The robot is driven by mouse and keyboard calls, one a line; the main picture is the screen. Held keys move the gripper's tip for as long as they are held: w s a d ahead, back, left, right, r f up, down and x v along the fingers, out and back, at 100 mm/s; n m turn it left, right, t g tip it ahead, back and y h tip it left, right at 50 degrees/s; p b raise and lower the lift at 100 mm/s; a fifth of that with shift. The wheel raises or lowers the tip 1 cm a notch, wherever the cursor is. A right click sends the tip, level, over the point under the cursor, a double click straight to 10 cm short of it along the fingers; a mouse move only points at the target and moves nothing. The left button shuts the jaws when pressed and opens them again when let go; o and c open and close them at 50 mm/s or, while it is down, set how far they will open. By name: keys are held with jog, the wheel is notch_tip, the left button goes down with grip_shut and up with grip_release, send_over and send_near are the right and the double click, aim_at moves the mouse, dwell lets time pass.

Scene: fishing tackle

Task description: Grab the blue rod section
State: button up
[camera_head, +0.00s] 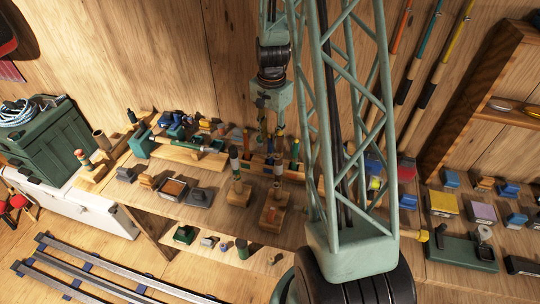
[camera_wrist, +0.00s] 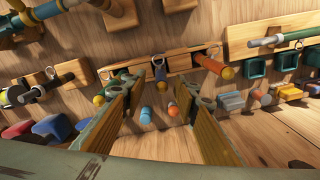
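The blue rod section is most likely the short dark blue rod with an orange end (camera_wrist: 160,73) in the wrist view. It stands at a wooden rack (camera_wrist: 180,63), between a green rod with a yellow end (camera_wrist: 102,95) and an orange-brown rod with a yellow end (camera_wrist: 212,66). My gripper (camera_wrist: 165,88) is open, its two wood-coloured pads wide apart. The blue rod shows in the gap between them; I cannot tell how far beyond the fingertips it is. In the head view my gripper (camera_head: 271,100) hangs above the rods, too small to match each one.
A wooden block with an upright rod (camera_head: 236,190) stands close by. Small boxes (camera_head: 443,203) crowd the right.

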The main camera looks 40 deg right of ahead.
aim_at(270, 145)
jog(key=shift+f, duration=0.15)
jog(key=shift+w+f+p, duration=0.15)
jog(key=shift+f+p, duration=0.4)
jog(key=shift+f, duration=1.9)
jog(key=shift+c, duration=0.9)
grip_shut()
